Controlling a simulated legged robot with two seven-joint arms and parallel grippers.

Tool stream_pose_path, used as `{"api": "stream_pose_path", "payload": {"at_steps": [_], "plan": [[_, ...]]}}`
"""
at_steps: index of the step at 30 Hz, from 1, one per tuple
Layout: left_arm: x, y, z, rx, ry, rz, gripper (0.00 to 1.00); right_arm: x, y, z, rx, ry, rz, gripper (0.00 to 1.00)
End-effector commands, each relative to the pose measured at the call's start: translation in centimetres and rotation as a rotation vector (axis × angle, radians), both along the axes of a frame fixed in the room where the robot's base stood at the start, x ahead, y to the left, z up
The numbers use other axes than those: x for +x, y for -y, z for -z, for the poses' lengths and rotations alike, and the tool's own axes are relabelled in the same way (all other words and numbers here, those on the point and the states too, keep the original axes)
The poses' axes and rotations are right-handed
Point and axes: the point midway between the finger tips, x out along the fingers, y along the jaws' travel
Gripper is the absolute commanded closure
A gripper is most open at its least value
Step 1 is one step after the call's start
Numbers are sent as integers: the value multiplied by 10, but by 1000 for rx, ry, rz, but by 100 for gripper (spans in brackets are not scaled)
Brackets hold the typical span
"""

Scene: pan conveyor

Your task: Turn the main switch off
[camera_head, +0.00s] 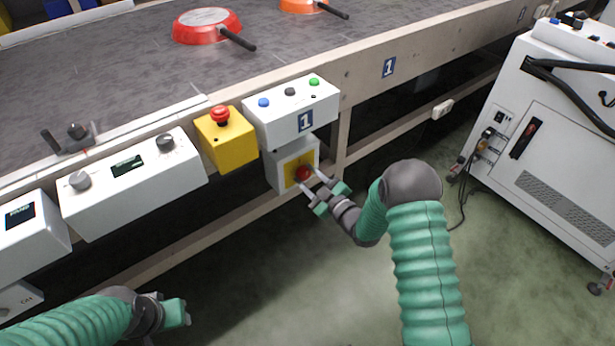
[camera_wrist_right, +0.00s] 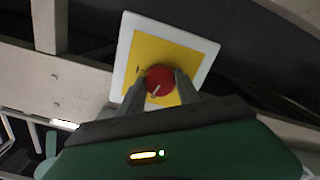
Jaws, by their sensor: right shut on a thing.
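The main switch is a red rotary knob (camera_head: 303,173) on a yellow plate (camera_head: 290,172) with a white surround, low on the conveyor's front under the panel marked 1. In the right wrist view the red knob (camera_wrist_right: 160,80) sits in the middle of the yellow plate (camera_wrist_right: 190,58), with a pale mark on its face. My right gripper (camera_head: 311,185) has its fingers on either side of the knob and is shut on it; the fingers also show in the wrist view (camera_wrist_right: 163,88). My left gripper (camera_head: 182,312) is at the bottom left, away from the switch; its fingers are not clear.
A yellow box with a red emergency button (camera_head: 220,113) and a white button panel (camera_head: 290,108) are above the switch. A white control box with knobs (camera_head: 130,185) is to the left. Pans (camera_head: 207,24) lie on the belt. A white wheeled cabinet (camera_head: 550,150) stands at right.

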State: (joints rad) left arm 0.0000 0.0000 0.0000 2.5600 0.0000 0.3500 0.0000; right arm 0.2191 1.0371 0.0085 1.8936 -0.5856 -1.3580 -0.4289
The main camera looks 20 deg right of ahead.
Motion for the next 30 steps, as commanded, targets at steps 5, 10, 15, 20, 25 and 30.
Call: {"api": "stream_pose_path", "payload": {"at_steps": [5, 10, 15, 20, 25, 30], "plan": [[0, 0, 1, 0, 0, 0, 64, -2, 0, 4, -111, 29, 1, 100], [0, 0, 1, 0, 0, 0, 64, -2, 0, 4, -181, 55, 1, 100], [0, 0, 1, 0, 0, 0, 64, -2, 0, 4, -218, 68, 0, 100], [0, 0, 1, 0, 0, 0, 64, -2, 0, 5, -231, 72, 0, 100], [0, 0, 1, 0, 0, 0, 64, -2, 0, 5, -232, 72, -1, 100], [0, 0, 1, 0, 0, 0, 64, -2, 0, 5, -232, 71, -2, 59]]}}
